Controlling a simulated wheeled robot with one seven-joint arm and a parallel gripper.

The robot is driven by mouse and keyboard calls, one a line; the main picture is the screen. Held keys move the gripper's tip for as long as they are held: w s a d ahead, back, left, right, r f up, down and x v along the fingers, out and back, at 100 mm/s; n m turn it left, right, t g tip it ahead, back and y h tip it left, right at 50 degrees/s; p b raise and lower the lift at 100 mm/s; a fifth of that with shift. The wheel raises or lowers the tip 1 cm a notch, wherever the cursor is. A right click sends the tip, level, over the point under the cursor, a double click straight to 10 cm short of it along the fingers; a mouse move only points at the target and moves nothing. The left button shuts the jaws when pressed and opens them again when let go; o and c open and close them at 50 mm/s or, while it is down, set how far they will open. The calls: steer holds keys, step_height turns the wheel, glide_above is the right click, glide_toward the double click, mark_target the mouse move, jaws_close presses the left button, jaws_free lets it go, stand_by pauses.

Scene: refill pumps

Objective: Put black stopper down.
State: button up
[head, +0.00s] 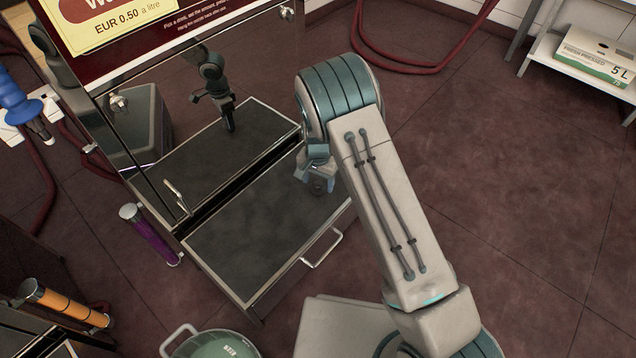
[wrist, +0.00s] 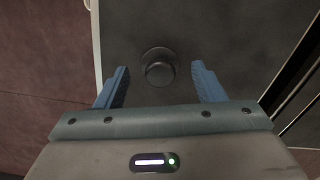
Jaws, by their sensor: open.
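The black stopper (wrist: 159,70) is a small dark round piece in the wrist view. It appears to stand on the dark top of the pulled-out drawer (head: 245,235). My gripper (wrist: 160,88) is open, with one blue finger on each side of the stopper and a gap to both. In the head view my gripper (head: 317,182) hangs low over the far right part of the drawer top, partly hidden by my arm. A dark round shape under its fingers there is too small to tell clearly.
The drawer has a metal handle (head: 322,248) at its front. The shiny machine front (head: 170,90) rises behind it and mirrors my arm. A green pot (head: 215,346) stands at the bottom. A purple-handled nozzle (head: 150,236) is to the left. Most of the drawer top is clear.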

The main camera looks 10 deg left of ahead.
mark_target(318, 183)
step_height(318, 183, up, 10)
steer(key=p, duration=0.2)
steer(key=shift+p, duration=0.35)
steer(key=s+d+r+n+y, duration=0.1)
steer(key=s+d+r, duration=0.2)
steer(key=d+r, duration=0.45)
steer(key=s+d+r, duration=0.4)
steer(key=d+r, duration=0.2)
steer(key=r, duration=0.2)
steer(key=s+d+r, duration=0.2)
steer(key=s+d, duration=0.2)
steer(key=s, duration=0.1)
steer(key=s+d+r+n, duration=0.1)
steer(key=s+d+r, duration=0.2)
steer(key=s, duration=0.3)
steer(key=s+d+r+n+t+h, duration=0.1)
steer(key=s+d+r, duration=0.1)
steer(key=s+d, duration=0.3)
steer(key=shift+s+r, duration=0.35)
steer(key=shift+s, duration=0.4)
steer(key=shift+d+r, duration=0.1)
